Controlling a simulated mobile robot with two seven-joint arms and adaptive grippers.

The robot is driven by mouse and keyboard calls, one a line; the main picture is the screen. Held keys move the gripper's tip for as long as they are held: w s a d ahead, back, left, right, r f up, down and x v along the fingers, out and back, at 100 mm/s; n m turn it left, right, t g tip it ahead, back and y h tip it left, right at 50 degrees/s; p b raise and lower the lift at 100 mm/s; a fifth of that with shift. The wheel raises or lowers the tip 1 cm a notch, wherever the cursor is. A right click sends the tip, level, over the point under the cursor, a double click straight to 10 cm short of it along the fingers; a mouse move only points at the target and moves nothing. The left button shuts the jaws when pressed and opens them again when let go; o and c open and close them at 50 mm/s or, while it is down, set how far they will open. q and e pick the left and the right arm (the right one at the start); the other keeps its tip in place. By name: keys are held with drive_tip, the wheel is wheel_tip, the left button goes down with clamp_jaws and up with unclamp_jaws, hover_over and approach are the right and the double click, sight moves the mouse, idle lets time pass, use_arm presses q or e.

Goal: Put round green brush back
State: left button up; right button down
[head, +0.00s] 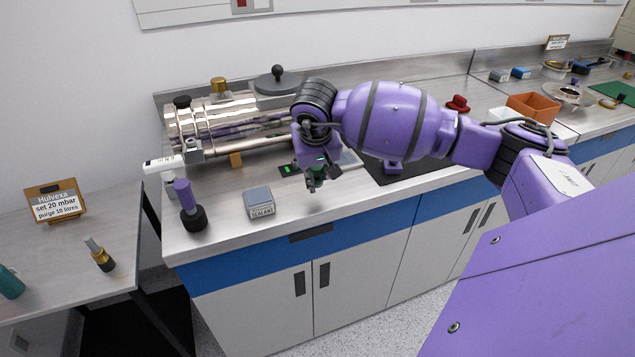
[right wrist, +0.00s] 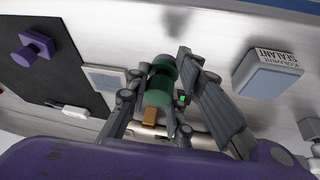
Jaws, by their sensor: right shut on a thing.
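The round green brush (right wrist: 161,82) is between the fingers of my right gripper (right wrist: 172,88) in the right wrist view. It shows as a short green cylinder with a wider rim. In the head view, my right gripper (head: 316,185) points down above the front part of the steel counter, and only a bit of green (head: 318,172) shows at its fingers. The fingers are shut on the brush. A dark shadow lies on the counter close by; I cannot tell the exact height. My left gripper is not in view.
A sealant box (head: 259,203) and a purple-handled black item (head: 190,208) stand left of the gripper. Behind are a shiny cylinder apparatus (head: 215,122) and a small orange-brown block (head: 236,160). A dark mat (head: 415,165) lies right. The counter's front edge is close.

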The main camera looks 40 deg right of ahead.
sight(317, 180)
drive_tip(key=shift+w+d+f, duration=0.15)
drive_tip(key=shift+w+f, duration=0.15)
drive_tip(key=shift+f, duration=1.65)
drive_tip(key=shift+f, duration=0.2)
drive_tip(key=c, duration=1.5)
unclamp_jaws()
drive_tip(key=shift+c, duration=0.2)
